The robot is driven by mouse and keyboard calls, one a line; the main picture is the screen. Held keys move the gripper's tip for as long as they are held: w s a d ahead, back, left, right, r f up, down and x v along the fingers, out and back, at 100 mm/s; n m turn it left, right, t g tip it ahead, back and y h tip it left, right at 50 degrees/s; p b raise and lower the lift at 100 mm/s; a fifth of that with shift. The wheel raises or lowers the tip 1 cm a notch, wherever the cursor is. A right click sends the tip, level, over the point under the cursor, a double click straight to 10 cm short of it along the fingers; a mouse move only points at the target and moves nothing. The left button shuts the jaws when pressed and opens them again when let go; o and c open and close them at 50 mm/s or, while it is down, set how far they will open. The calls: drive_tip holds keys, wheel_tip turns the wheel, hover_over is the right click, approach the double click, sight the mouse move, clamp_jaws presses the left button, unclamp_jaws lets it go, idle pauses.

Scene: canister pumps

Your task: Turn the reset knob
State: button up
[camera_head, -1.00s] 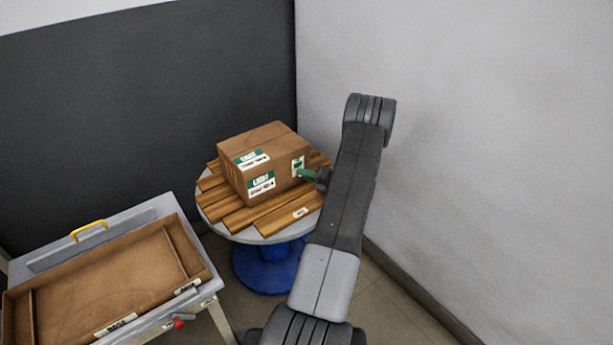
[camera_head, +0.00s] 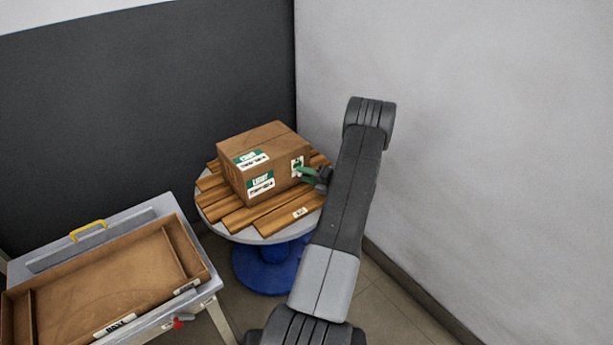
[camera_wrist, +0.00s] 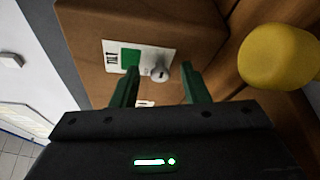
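A small round grey knob (camera_wrist: 160,72) with a dark slot-like mark stands on a white and green label (camera_wrist: 130,56) on the side of a brown box. My gripper (camera_wrist: 160,70) has two green fingers, spread apart, with the knob in the gap between them. A gap shows on both sides of the knob, so neither finger appears to touch it. In the head view my gripper (camera_head: 305,173) is at the right face of the box (camera_head: 235,181), by the label. The knob itself is too small to make out there.
The box sits on wooden slats (camera_head: 247,219) on a round table (camera_head: 243,237) with a blue base. A yellow rounded object (camera_wrist: 275,57) is close right in the wrist view. A cart with a brown tray (camera_head: 75,290) stands left; walls are behind and right.

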drive_tip(key=shift+d, duration=0.1)
drive_tip(key=v, duration=1.3)
drive_tip(key=shift+s+d+p, duration=0.2)
drive_tip(key=shift+d+p, duration=0.1)
drive_tip(key=shift+p, duration=0.15)
drive_tip(key=shift+a+f, duration=0.1)
drive_tip(key=b+x, duration=0.1)
drive_tip(key=x, duration=1.2)
drive_tip(key=shift+w+a, duration=0.2)
drive_tip(key=shift+a, duration=0.15)
